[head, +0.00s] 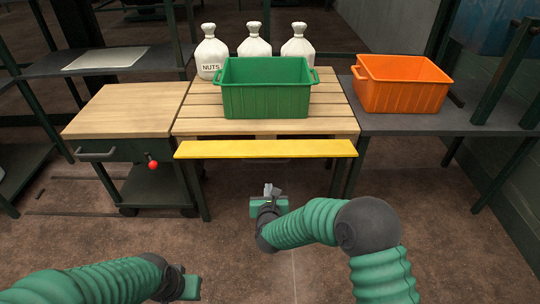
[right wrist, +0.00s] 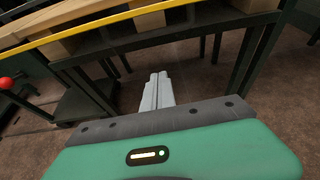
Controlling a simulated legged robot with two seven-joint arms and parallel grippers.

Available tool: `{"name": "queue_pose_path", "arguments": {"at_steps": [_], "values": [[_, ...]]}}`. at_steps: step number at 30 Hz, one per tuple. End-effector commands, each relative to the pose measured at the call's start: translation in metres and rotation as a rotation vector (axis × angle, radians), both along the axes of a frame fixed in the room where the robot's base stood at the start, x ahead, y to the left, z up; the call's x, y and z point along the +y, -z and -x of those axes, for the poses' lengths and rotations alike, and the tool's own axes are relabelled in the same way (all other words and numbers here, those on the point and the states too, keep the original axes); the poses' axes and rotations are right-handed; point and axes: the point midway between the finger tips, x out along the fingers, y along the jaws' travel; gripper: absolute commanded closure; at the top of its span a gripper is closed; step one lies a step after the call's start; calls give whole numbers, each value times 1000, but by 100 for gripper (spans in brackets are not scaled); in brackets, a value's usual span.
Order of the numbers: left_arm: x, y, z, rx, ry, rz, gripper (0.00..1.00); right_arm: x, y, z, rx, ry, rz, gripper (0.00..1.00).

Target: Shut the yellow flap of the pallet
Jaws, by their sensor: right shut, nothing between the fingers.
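The yellow flap (head: 266,149) runs along the front edge of the wooden pallet (head: 340,122). In the head view its broad face shows from above, and I cannot tell its exact angle. It crosses the upper left of the right wrist view as a yellow strip (right wrist: 90,30). My right gripper (head: 270,189) is below and in front of the flap, near its middle, apart from it. Its fingers (right wrist: 158,90) are shut together with nothing between them. My left gripper (head: 192,287) is low in the head view, and its fingers do not show.
A green crate (head: 265,102) and several white sacks (head: 254,47) stand on the pallet. An orange crate (head: 402,97) is on the dark table at right. A wooden-topped cart (head: 130,110) with a red knob (head: 153,165) stands at left. The floor before the pallet is clear.

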Motion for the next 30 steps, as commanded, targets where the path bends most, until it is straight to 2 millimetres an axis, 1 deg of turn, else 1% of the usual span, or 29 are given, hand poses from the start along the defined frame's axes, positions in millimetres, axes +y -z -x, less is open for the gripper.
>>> {"name": "queue_pose_path", "arguments": {"at_steps": [2,5,9,17,18,22,26,30], "values": [[0,4,0,1,0,0,73,0,4,-4,-4,14,-20,100],[0,12,1,1,0,0,73,0,11,-17,-5,14,-19,100],[0,26,1,1,0,0,73,0,24,-44,-4,12,-17,100],[0,51,1,1,0,0,73,0,44,-97,-5,9,-14,100],[0,50,1,0,0,0,73,1,27,-96,-8,6,-15,100],[0,54,1,0,0,0,73,1,7,-95,-6,6,-13,100],[0,55,1,0,0,0,73,0,-1,-95,-3,7,-13,100],[0,54,1,0,0,0,73,-1,-3,-95,-2,8,-13,100]]}}
